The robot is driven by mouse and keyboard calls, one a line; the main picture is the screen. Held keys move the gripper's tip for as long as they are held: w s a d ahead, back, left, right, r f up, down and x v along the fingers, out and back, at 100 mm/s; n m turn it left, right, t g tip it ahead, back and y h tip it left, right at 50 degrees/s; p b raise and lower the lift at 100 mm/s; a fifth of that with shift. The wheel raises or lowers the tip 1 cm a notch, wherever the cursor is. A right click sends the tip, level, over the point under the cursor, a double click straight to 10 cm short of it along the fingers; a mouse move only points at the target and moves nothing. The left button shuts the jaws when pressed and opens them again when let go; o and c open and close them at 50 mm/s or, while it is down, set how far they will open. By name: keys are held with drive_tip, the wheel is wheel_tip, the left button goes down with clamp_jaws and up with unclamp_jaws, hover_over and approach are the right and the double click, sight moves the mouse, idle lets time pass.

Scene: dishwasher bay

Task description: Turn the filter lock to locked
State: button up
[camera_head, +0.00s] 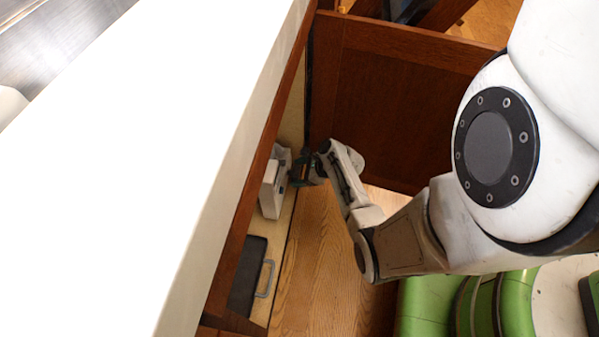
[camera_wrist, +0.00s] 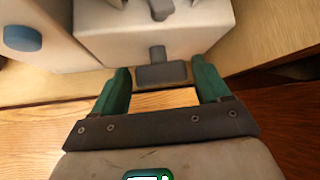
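In the wrist view a pale box-shaped unit (camera_wrist: 105,45) carries a dark grey T-shaped handle (camera_wrist: 158,54) on its near face, which may be the filter lock. My gripper (camera_wrist: 162,68) has its two green fingers apart, one to each side of the handle's wide end. No grip on it shows, and the fingers look clear of it. In the head view my gripper (camera_head: 303,168) is beside the white unit (camera_head: 270,192) under the counter, and my arm's end hides the handle. I cannot tell any locked or unlocked marking.
A blue round knob (camera_wrist: 22,38) is on a pale part at the wrist view's left. A dark panel with a grey handle (camera_head: 264,278) lies nearer in the cabinet. The white counter (camera_head: 150,130) overhangs at left. An open wooden door (camera_head: 395,105) stands behind my arm.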

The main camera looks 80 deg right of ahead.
drive_tip(key=c, duration=0.7)
drive_tip(key=shift+d+r+p, duration=0.1)
drive_tip(key=shift+r+p, duration=0.1)
drive_tip(key=shift+p, duration=0.4)
drive_tip(key=shift+c, duration=0.3)
drive_tip(key=shift+f+m+y+p, duration=0.2)
drive_tip(key=shift+m+y+p, duration=0.35)
drive_tip(key=shift+y, duration=0.55)
drive_tip(key=o, duration=1.1)
drive_tip(key=shift+c, duration=0.2)
drive_tip(key=shift+d, duration=0.1)
